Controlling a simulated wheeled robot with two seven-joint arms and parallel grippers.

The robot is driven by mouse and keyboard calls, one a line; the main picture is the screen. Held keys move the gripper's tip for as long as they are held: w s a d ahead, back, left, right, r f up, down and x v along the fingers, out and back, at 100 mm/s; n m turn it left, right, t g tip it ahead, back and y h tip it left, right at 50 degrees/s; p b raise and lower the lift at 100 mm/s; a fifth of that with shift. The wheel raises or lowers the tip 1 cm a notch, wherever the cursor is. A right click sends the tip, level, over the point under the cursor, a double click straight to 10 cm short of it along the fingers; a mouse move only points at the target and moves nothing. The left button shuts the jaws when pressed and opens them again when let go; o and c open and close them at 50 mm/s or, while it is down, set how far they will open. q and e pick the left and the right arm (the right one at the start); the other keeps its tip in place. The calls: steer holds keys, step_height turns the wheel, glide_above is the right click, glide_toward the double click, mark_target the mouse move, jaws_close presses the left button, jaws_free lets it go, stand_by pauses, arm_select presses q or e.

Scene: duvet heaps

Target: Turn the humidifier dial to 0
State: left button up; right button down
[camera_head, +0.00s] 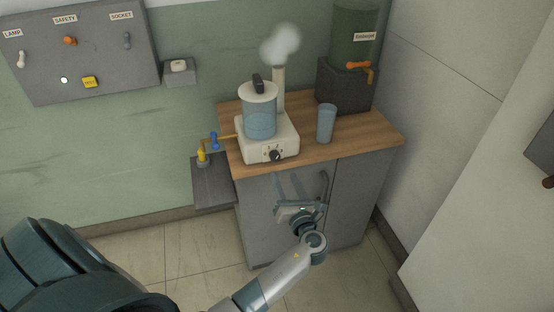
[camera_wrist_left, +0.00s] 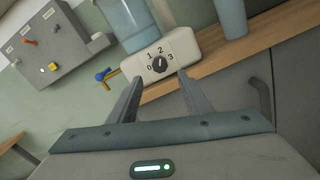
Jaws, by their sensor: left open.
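The humidifier (camera_head: 268,133) is a white base with a clear blue tank and a chimney giving off vapour, on the wooden counter. Its dark round dial (camera_head: 276,155) is on the front face. In the left wrist view the dial (camera_wrist_left: 159,65) has the marks 0, 1, 2 and 3 around it; I cannot tell which one it points to. My left gripper (camera_head: 301,180) is open and empty, in front of the cabinet, below and short of the dial. In the left wrist view the dial shows just beyond and between the fingertips (camera_wrist_left: 159,79). My right gripper is not seen.
A blue cup (camera_head: 326,123) stands on the counter (camera_head: 365,138) right of the humidifier. A green dispenser (camera_head: 352,40) is behind it. A pipe with a blue valve (camera_head: 213,140) is at the left. The cabinet has a curved handle (camera_head: 324,187) near my gripper.

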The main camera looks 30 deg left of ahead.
mark_target(276, 159)
arm_select(q)
steer(key=p+x, duration=0.1)
steer(key=x, duration=0.8)
steer(key=shift+a, duration=0.1)
steer(key=shift+c, duration=0.4)
steer(key=c, duration=1)
